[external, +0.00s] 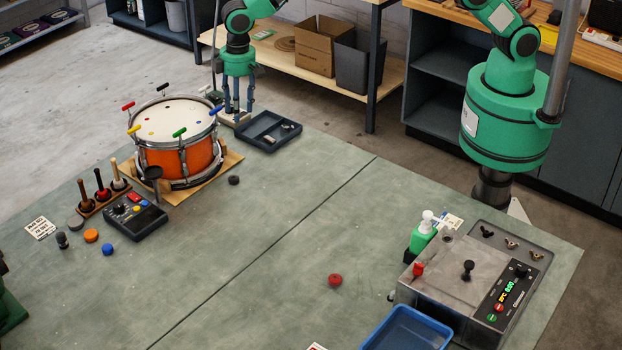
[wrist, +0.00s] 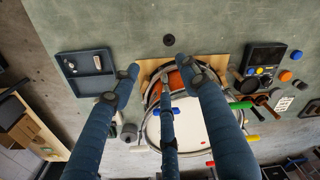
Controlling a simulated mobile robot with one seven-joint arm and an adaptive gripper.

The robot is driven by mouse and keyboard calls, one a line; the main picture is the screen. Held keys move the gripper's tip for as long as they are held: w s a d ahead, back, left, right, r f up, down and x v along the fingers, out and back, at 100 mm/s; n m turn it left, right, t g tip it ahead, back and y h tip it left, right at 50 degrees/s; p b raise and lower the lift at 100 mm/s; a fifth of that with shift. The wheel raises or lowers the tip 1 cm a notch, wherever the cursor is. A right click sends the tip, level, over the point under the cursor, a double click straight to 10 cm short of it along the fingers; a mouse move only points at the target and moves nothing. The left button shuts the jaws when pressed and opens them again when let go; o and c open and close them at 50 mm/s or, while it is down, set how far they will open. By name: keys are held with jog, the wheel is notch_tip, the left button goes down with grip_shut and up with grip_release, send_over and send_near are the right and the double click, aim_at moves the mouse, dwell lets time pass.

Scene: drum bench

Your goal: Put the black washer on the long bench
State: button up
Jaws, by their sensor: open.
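The black washer (external: 234,180), a small dark round piece, lies flat on the green bench top (external: 290,215) just right of the drum's wooden base. It also shows in the wrist view (wrist: 168,39), beyond the fingertips and clear of them. My gripper (external: 237,108) is above the area between the drum and the dark tray, behind the washer. Its blue fingers are spread and empty in the wrist view (wrist: 160,75). A wooden-topped bench (external: 560,42) runs along the wall at the back right; I cannot tell which surface is called the long bench.
An orange drum (external: 180,155) with coloured T-handles stands close to my gripper. A dark tray (external: 262,140) holds small metal parts. A black control box (external: 135,220), coloured pucks, a red puck (external: 335,280) and a grey machine (external: 440,285) stand elsewhere.

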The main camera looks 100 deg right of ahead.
jog(key=s+d+r+t, duration=0.1)
jog(key=s+d+r, duration=0.3)
jog(key=s+r, duration=0.95)
jog(key=s+d+r+t, duration=0.1)
jog(key=s+d+r, duration=0.3)
jog(key=s+r, duration=0.95)
jog(key=s+d+r+t, duration=0.1)
jog(key=s+d+r, duration=0.15)
jog(key=s, duration=0.55)
jog(key=s+d+r+t, duration=0.1)
jog(key=s+r, duration=0.2)
jog(key=s, duration=0.5)
jog(key=s+d+f, duration=0.1)
jog(key=s+f, duration=0.1)
jog(key=s, duration=0.6)
jog(key=s+f+n+t, duration=0.1)
jog(key=s+f, duration=0.1)
jog(key=s, duration=0.7)
jog(key=shift+s+d+f, duration=0.3)
jog(key=shift+d+f, duration=0.05)
jog(key=shift+f, duration=0.05)
notch_tip(320, 180, down, 7)
jog(key=b, duration=0.7)
